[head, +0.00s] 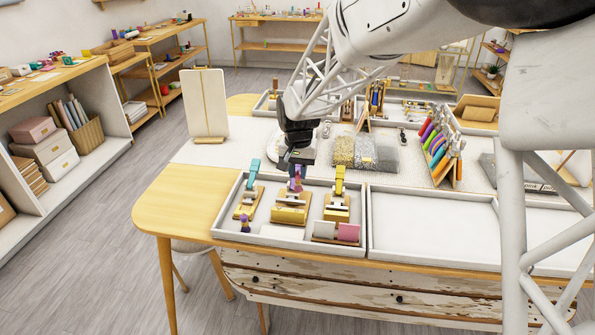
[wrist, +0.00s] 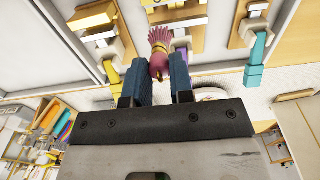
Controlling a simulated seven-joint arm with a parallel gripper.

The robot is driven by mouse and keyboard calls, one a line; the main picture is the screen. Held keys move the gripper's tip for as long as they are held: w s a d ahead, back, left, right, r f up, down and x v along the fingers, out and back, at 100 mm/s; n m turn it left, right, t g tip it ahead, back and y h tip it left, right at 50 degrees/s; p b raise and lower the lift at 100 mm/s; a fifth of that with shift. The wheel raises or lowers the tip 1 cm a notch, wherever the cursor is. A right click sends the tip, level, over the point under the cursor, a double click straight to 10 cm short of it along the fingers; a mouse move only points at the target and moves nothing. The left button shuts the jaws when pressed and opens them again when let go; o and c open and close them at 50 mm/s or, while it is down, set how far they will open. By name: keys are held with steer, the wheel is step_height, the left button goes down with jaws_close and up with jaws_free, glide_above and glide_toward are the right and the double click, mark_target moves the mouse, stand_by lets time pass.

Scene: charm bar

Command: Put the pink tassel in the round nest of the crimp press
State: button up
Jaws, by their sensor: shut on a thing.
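The pink tassel (wrist: 160,52) is between my gripper's two blue-grey fingers in the wrist view, with its fringe pointing away from the fingers. My gripper (wrist: 163,82) is shut on it. In the head view my gripper (head: 297,168) is over the back of the middle of three small lever presses. The middle press (head: 291,210) has a purple lever (wrist: 182,38). The left press (head: 245,204) has a teal lever and the right press (head: 337,207) a yellow one. The round nest cannot be made out, and I cannot tell whether the tassel touches a press.
The presses stand in a white tray (head: 267,238). A purple tassel-like piece (head: 245,223) is at its front left, and a white block and a pink block (head: 348,233) are at its front right. The neighbouring tray (head: 430,230) looks empty. Bead bins (head: 365,151) stand behind.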

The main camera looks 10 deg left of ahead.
steer(key=shift+f, duration=0.2)
steer(key=shift+f, duration=2.3)
steer(key=shift+f, duration=2.6)
stand_by(2.9)
